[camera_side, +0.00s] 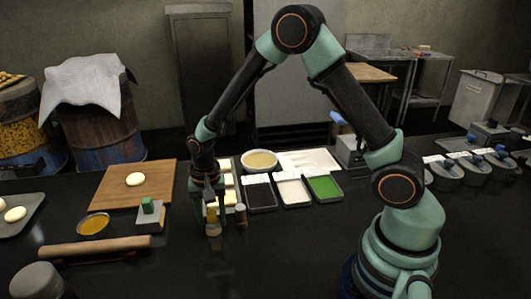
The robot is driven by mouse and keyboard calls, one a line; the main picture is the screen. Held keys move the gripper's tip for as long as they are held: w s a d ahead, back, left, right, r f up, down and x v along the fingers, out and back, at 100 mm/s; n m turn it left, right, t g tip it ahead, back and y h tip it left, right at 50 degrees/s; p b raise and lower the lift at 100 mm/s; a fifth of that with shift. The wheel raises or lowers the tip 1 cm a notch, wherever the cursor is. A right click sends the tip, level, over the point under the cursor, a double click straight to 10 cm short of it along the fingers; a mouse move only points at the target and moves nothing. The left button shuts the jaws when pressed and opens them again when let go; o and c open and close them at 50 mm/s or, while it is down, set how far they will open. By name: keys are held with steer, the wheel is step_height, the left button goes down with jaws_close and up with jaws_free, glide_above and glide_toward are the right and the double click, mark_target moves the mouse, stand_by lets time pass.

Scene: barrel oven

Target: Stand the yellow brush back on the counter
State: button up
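The yellow brush (211,222) is small and upright in the side view, at the front of the dark counter (290,250). My gripper (213,204) points straight down over it, with its fingers at the brush's upper part. The fingers and brush overlap in the picture, so I cannot tell whether the fingers are closed on it or only around it. I also cannot tell whether the brush's lower end touches the counter.
A short brown cylinder (240,214) stands just right of the brush. Behind are trays, including a green-filled one (324,188). The front counter is clear.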

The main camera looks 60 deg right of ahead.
steer(key=o, duration=0.3)
steer(key=shift+r, duration=0.1)
step_height(320, 180, up, 12)
steer(key=s+d+r+n+t, duration=0.1)
steer(key=s+r+n+t, duration=0.1)
steer(key=s+r+n, duration=0.1)
steer(key=s+d+r+n+t, duration=0.1)
steer(key=s+d+r+n, duration=0.1)
steer(key=s+r+n, duration=0.1)
steer(key=s+d+r+n+t, duration=0.1)
steer(key=s+r+n+t, duration=0.1)
steer(key=s+r, duration=0.3)
steer(key=shift+s+d+n+t, duration=0.35)
steer(key=shift+s+n, duration=0.25)
steer(key=shift+s, duration=0.2)
